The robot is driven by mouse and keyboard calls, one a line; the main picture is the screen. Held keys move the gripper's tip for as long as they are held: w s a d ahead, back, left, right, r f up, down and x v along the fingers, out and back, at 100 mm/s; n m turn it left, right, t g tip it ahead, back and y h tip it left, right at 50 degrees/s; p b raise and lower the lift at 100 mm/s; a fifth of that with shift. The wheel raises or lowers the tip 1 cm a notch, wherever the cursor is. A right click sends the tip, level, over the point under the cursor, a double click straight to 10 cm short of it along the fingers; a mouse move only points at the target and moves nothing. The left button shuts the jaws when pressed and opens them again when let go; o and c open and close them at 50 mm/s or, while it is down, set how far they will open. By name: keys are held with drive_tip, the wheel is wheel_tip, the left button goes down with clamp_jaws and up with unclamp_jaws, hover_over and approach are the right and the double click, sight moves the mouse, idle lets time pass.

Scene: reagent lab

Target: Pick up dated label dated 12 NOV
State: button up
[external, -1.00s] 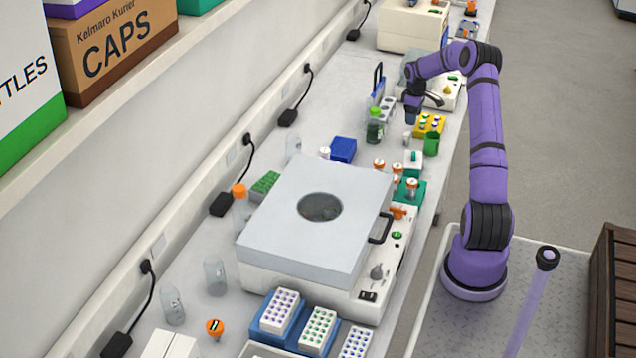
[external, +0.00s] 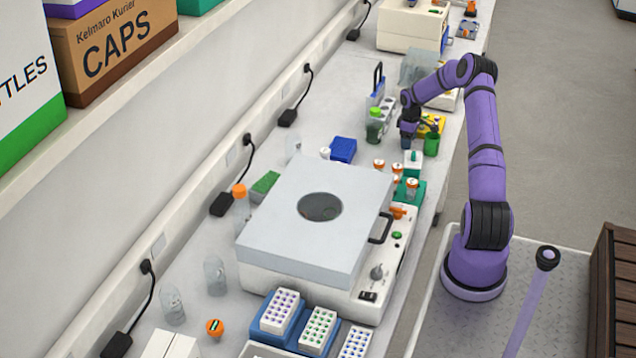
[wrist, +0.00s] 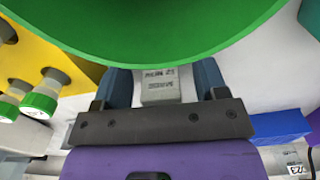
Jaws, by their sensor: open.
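A small pale grey block-like label (wrist: 160,86) with dark print lies between my gripper's two dark blue fingers in the wrist view. Its print is small and blurred, so I cannot read the date surely. My gripper (wrist: 162,80) is open, with a finger on each side of the label; a gap or contact is hard to tell. In the external view my gripper (external: 407,143) points down low over the bench, left of the green cup, and hides the label.
A green cup (external: 432,144) stands close by; a large green curved surface (wrist: 160,35) crosses the top of the wrist view. A yellow rack (wrist: 60,55) with green-capped vials is to the left. A blue block (wrist: 280,127) is to the right. A green-capped bottle (external: 374,130) stands nearby.

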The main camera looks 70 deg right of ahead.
drive_tip(key=c, duration=1)
